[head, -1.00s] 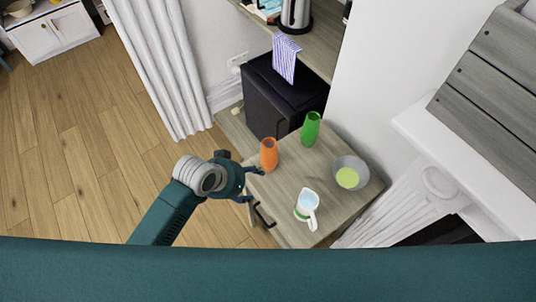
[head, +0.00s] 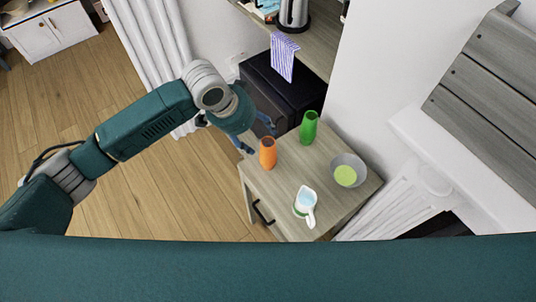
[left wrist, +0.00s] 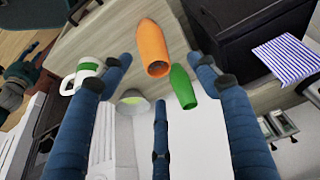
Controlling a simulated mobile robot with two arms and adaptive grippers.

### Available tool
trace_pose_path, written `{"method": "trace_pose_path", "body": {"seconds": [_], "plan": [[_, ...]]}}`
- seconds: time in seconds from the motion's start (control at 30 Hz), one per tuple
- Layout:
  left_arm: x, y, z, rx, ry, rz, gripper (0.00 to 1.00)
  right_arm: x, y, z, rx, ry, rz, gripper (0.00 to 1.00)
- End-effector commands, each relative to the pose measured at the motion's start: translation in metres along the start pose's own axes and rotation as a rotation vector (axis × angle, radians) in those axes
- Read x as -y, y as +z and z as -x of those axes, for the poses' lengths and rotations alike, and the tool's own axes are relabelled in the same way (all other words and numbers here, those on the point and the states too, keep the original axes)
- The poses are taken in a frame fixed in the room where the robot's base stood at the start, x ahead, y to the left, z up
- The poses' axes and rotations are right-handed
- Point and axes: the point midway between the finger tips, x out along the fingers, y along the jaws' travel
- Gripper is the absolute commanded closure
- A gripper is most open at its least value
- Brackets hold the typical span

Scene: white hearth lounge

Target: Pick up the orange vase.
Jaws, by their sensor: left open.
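The orange vase (head: 268,153) stands upright near the left edge of the small wooden cabinet top. It also shows in the left wrist view (left wrist: 152,45), beyond my fingers and near the middle of the gap between them. My left gripper (head: 256,137) is open and empty. In the head view it is just up and left of the vase, apart from it. Its blue fingers are spread in the left wrist view (left wrist: 160,72). Part of the gripper is hidden behind its own wrist in the head view. I cannot make out my right gripper.
A green vase (head: 309,128) stands close behind the orange one. A black box (head: 262,85) and a striped cloth (head: 283,55) are behind.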

Motion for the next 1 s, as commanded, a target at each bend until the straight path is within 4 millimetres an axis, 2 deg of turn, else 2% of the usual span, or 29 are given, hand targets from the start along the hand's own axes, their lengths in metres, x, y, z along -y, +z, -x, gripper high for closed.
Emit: {"method": "trace_pose_path", "body": {"seconds": [0.1, 0.43, 0.57, 0.7, 1.0], "plan": [[-0.002, 0.000, -0.020, 0.002, 0.002, 0.002, 0.39, 0.000, -0.001, 0.005, -0.001, 0.000, 0.000, 0.60], [-0.006, -0.002, -0.050, 0.000, 0.002, 0.000, 0.39, 0.000, -0.002, 0.015, -0.001, 0.000, 0.001, 0.60], [-0.011, -0.003, -0.069, 0.000, 0.002, 0.001, 0.39, 0.000, -0.003, 0.025, -0.001, 0.000, 0.001, 0.60], [-0.009, -0.002, -0.087, -0.001, 0.000, 0.000, 0.39, 0.000, -0.003, 0.025, -0.002, 0.000, 0.001, 0.60], [-0.009, -0.002, -0.091, -0.002, -0.001, 0.000, 0.41, -0.001, -0.003, 0.024, -0.002, 0.000, 0.000, 0.60]]}}
